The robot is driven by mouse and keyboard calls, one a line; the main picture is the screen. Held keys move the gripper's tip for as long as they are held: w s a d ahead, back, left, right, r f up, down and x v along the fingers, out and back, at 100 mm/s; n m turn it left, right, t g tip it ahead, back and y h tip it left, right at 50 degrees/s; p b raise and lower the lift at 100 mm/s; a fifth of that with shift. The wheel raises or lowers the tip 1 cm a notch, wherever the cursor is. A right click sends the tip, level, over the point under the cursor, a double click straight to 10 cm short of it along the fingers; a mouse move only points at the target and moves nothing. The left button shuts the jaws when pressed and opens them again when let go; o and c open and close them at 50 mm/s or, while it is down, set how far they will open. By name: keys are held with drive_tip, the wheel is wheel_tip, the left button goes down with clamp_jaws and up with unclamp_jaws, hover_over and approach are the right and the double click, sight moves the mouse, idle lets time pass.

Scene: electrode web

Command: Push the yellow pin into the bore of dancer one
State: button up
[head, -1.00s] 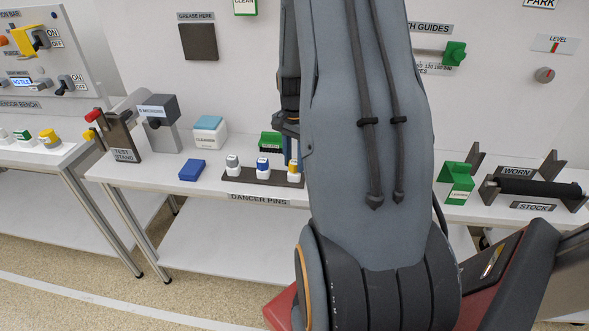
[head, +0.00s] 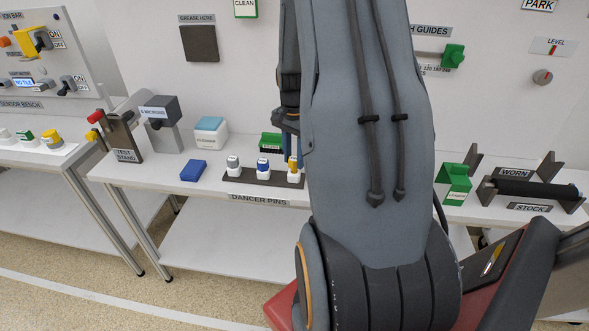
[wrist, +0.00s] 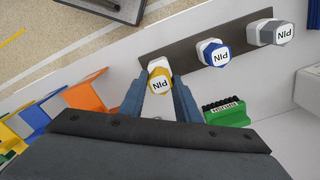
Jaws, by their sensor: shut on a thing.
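The yellow pin (wrist: 160,80), with a white face marked PIN, is at the near end of the dark pin rack (wrist: 185,50) in the wrist view. It also shows in the head view (head: 293,164), above a white seat and partly beside my arm. My gripper (wrist: 157,88) has its two blue-grey fingers on either side of the yellow pin and is shut on it. I cannot tell whether the pin is clear of its seat. The blue pin (wrist: 217,54) and the grey pin (wrist: 276,33) stand in the same rack. I see no dancer one bore.
A green brush (wrist: 226,112) is close behind the rack. My arm covers the middle of the head view. Roller stands (head: 530,188) are at the right.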

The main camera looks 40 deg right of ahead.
drive_tip(key=shift+r+p, duration=0.95)
drive_tip(key=shift+r, duration=0.45)
